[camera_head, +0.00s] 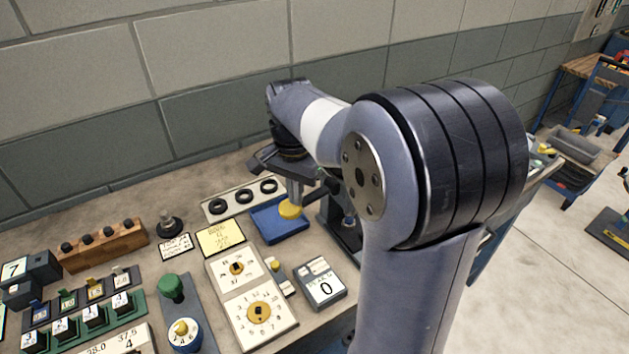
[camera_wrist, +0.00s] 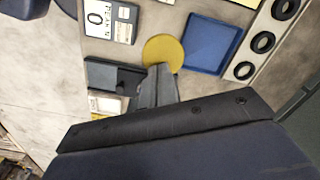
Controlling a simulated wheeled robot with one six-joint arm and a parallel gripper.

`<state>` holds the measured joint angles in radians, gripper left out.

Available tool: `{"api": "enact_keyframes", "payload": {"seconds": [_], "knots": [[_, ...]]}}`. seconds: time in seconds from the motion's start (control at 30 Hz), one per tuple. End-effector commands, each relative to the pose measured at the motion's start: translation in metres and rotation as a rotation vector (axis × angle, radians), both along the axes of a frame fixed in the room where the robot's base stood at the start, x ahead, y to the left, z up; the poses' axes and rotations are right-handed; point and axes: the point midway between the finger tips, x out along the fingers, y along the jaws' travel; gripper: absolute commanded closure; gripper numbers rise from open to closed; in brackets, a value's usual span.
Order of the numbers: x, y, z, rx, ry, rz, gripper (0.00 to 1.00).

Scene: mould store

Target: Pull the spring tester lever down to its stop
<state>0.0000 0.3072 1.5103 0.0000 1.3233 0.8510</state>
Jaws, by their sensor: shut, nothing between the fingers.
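The dark spring tester (camera_head: 338,222) stands at the bench's right side, largely hidden behind my arm in the head view. I cannot make out its lever clearly. A round yellow piece (camera_head: 290,210) overlaps the edge of a blue tray beside it; whether it belongs to the lever I cannot tell. My gripper (camera_head: 294,198) points down just above the yellow piece, shut and empty. In the wrist view the closed fingertips (camera_wrist: 161,70) lie over the near edge of the yellow piece (camera_wrist: 163,50); contact cannot be told. A dark block (camera_wrist: 112,75) shows left of the fingers there.
The blue tray (camera_head: 280,224) and a white rack with black rings (camera_head: 206,217) lie close to my gripper. A display box reading 0 (camera_head: 325,303), a dial panel (camera_head: 240,313) and a green-knobbed device (camera_head: 171,285) stand in front. A block wall (camera_head: 80,130) closes the back.

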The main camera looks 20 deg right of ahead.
Motion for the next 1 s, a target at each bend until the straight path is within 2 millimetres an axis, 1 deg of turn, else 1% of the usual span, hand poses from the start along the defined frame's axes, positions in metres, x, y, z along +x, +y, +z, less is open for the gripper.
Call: {"api": "enact_keyframes", "payload": {"seconds": [0.03,0.2,0.57,0.8,1.0], "knots": [[0.0,-0.001,-0.004,-0.001,0.003,0.0,1.0],[0.0,0.0,-0.009,-0.001,0.003,0.0,1.0],[-0.001,0.0,-0.009,0.0,0.004,0.0,1.0],[-0.001,0.0,-0.015,0.0,0.006,0.0,1.0],[-0.002,0.0,-0.016,0.0,0.009,0.0,1.0]]}}
